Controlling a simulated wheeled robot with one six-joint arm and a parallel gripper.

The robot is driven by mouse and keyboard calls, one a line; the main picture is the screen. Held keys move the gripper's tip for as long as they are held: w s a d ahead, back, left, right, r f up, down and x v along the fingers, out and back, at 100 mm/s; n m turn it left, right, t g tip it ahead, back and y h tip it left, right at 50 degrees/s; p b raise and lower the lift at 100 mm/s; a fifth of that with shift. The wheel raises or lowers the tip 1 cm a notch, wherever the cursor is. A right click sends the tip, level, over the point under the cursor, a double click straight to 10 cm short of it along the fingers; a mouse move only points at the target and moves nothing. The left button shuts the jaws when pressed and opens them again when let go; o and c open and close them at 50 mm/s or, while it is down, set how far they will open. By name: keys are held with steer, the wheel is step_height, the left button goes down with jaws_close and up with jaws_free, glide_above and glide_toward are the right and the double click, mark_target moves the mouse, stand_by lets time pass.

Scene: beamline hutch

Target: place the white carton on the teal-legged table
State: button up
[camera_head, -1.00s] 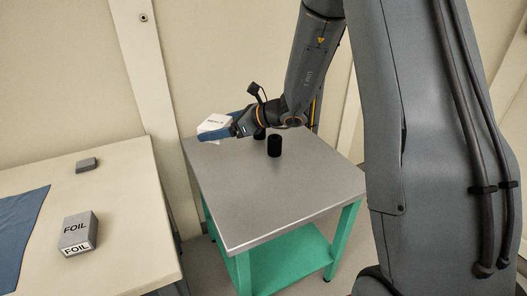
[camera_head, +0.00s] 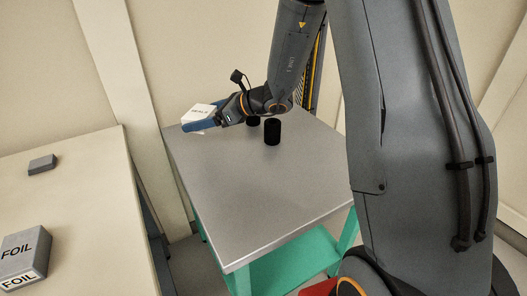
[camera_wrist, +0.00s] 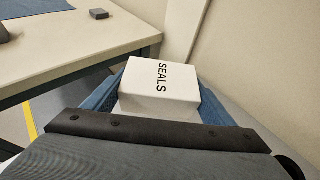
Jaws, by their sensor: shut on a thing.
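The white carton (camera_head: 199,112), lettered SEALS in the wrist view (camera_wrist: 160,82), is between the blue fingers of my gripper (camera_head: 200,124). My gripper is shut on it, with one finger along each side in the wrist view. The teal-legged table (camera_head: 250,195) has a grey metal top. In the head view the carton shows at the table's back left corner. I cannot tell whether it is above the top or just past its edge, and its underside is hidden.
Two black cylinders stand near the table's back edge, the nearer one (camera_head: 272,131) close to my gripper. A cream table (camera_head: 85,190) at left holds a FOIL box (camera_head: 24,258) and a small grey block (camera_head: 42,163). The table's middle and front are clear.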

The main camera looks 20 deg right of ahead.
mark_target(207, 152)
steer(key=shift+w+f, duration=0.15)
steer(key=shift+f, duration=5.05)
steer(key=shift+f, duration=0.2)
steer(key=o, duration=1.1)
